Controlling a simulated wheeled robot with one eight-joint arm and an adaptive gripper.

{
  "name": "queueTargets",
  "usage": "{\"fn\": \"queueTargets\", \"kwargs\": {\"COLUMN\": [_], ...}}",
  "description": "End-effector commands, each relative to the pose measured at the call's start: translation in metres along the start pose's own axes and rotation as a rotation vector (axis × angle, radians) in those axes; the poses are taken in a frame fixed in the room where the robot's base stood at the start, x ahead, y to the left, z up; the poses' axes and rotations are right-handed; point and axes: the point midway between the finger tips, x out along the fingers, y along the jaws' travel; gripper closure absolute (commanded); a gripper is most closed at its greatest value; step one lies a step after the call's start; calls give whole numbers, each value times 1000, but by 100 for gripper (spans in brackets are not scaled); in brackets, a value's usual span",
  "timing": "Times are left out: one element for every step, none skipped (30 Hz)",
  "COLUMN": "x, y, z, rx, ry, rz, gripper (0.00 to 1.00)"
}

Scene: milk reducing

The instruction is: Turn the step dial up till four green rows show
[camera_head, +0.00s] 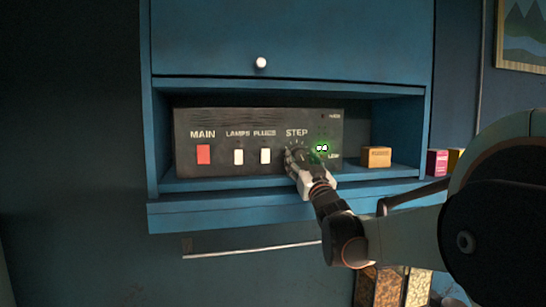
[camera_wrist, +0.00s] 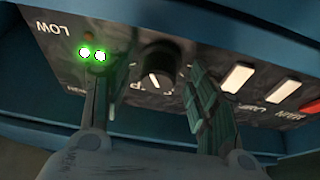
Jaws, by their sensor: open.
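The black control box (camera_head: 220,155) stands in the blue shelf recess, with the label STEP at its right part. The step dial (camera_wrist: 157,62) is a dark round knob in the wrist view; in the head view my gripper mostly hides it. My gripper (camera_wrist: 157,82) is open, with one finger on each side of the dial; I cannot tell whether either finger touches it. Two green lights (camera_head: 322,148) glow side by side near the LOW label, and they also show in the wrist view (camera_wrist: 92,54). My gripper partly hides the nearby panel.
A red MAIN switch (camera_head: 203,155) and two white switches, lamps (camera_head: 239,157) and plugs (camera_head: 265,156), sit left of the dial. A small tan box (camera_head: 376,157) stands on the shelf at the right. The shelf edge (camera_head: 230,215) juts out below. A cupboard door (camera_head: 290,40) is above.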

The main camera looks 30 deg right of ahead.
Motion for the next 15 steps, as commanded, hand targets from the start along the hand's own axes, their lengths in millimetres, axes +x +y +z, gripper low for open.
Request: {"fn": "queueTargets", "kwargs": {"x": [0, 0, 1, 1, 1, 0, 0, 0, 0, 0, 0, 0, 0, 0, 0], "y": [1, 1, 1, 1, 1, 1, 1, 1, 1, 1, 1, 1, 1, 1, 1], "z": [-1, -1, -1, -1, -1, -1, -1, -1, -1, -1, -1, -1, -1, -1, -1], "rx": [0, 0, 0, 0, 0, 0, 0, 0, 0, 0, 0, 0, 0, 0, 0], "ry": [0, 0, 0, 0, 0, 0, 0, 0, 0, 0, 0, 0, 0, 0, 0], "rz": [1, 1, 1, 1, 1, 1, 1, 1, 1, 1, 1, 1, 1, 0, 1], "gripper": [46, 46, 46, 46, 46, 46, 46, 46, 46, 48, 55, 64, 71, 78, 87]}}
